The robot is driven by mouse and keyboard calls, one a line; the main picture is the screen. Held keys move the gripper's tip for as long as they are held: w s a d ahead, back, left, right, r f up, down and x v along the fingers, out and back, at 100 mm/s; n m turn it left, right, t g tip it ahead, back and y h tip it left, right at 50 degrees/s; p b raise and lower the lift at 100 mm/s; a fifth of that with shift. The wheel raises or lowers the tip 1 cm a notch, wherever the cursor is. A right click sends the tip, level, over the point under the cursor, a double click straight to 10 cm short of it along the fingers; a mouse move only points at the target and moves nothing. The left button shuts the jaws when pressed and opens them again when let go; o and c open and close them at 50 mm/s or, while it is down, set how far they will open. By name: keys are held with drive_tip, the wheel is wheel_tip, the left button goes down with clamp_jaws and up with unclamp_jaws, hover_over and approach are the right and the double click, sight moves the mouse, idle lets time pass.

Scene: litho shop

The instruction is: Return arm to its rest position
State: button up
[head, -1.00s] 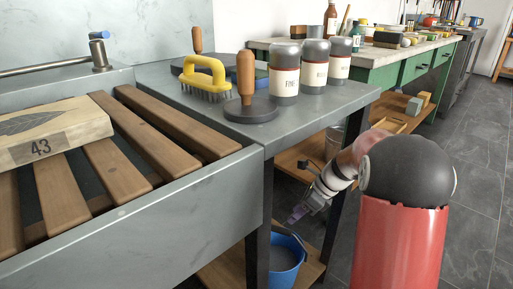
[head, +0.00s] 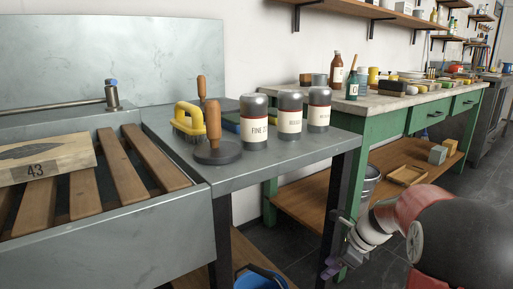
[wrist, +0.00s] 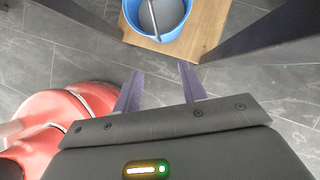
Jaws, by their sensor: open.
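My gripper (head: 331,268) hangs low beside the front right leg of the grey side table, below its top, with my arm folded close to my body. In the wrist view my gripper (wrist: 158,88) points down with its two purple fingers apart and nothing between them. Grey floor tiles show between and around the fingers. A blue bucket (wrist: 187,33) with a grey inside stands on a wooden low shelf beyond the fingertips, apart from them.
The grey side table (head: 296,153) holds several grit jars, a yellow brush (head: 188,120) and a dark disc with a wooden handle (head: 217,152). A stone block (head: 45,158) marked 43 lies on the sink slats. A green workbench (head: 395,133) stands behind. Open floor lies at right.

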drive_tip(key=s+a+r+n+t+h+p, duration=0.1)
drive_tip(key=s+r+n+p, duration=0.3)
drive_tip(key=s+r+n, duration=0.5)
drive_tip(key=s+a+r+n+t+h+p, duration=0.2)
drive_tip(key=s+r+n, duration=0.6)
drive_tip(key=s+n, duration=0.6)
drive_tip(key=shift+s+a+r+t+h+p, duration=0.35)
drive_tip(key=shift+s+a+h+p, duration=0.45)
drive_tip(key=shift+s+h, duration=0.45)
drive_tip(key=shift+w, duration=0.1)
